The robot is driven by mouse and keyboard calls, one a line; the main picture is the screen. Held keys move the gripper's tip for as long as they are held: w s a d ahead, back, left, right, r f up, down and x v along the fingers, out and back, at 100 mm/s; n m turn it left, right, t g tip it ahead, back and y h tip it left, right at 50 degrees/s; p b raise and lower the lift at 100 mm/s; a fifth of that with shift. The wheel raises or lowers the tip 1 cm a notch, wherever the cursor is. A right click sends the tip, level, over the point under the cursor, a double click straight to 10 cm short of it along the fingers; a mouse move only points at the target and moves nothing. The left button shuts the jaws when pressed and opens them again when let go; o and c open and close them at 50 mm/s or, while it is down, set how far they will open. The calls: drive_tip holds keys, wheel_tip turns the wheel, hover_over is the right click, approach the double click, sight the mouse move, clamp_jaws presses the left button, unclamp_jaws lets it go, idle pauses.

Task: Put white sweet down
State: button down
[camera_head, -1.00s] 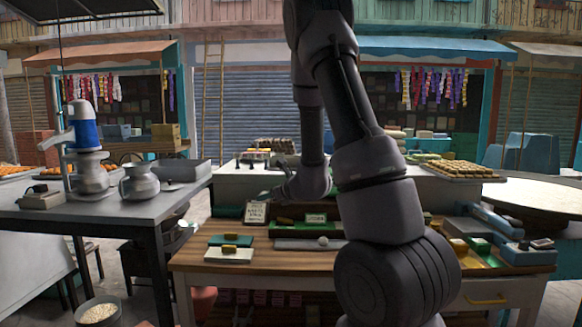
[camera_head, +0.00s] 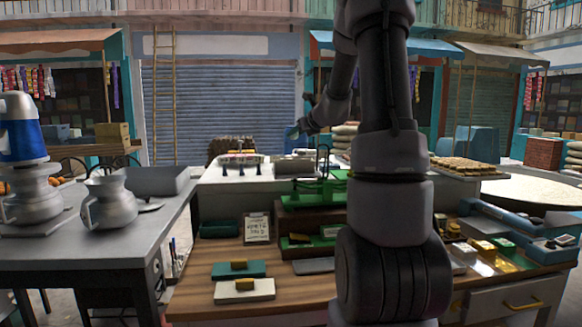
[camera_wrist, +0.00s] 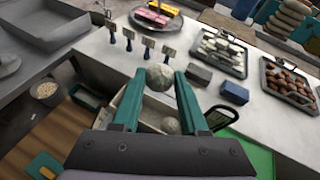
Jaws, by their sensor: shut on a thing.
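A pale round white sweet (camera_wrist: 160,77) sits between the teal fingertips of my gripper (camera_wrist: 160,82) in the wrist view. The gripper is shut on it. Another pale round sweet (camera_wrist: 171,125) lies lower, between the fingers' bases, in a light-walled tray (camera_wrist: 148,118) partly hidden by my gripper. In the head view my gripper (camera_head: 302,128) is raised above the white counter (camera_head: 225,180); the held sweet cannot be made out there.
On the counter, the wrist view shows several small sign holders (camera_wrist: 148,48), a tray of white sweets (camera_wrist: 222,52), a tray of brown sweets (camera_wrist: 290,80) and a blue box (camera_wrist: 234,92). The wooden table (camera_head: 200,275) carries a handwritten sign (camera_head: 257,228) and small boxes.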

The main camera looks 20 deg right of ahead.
wheel_tip(320, 180, down, 9)
idle(0.4)
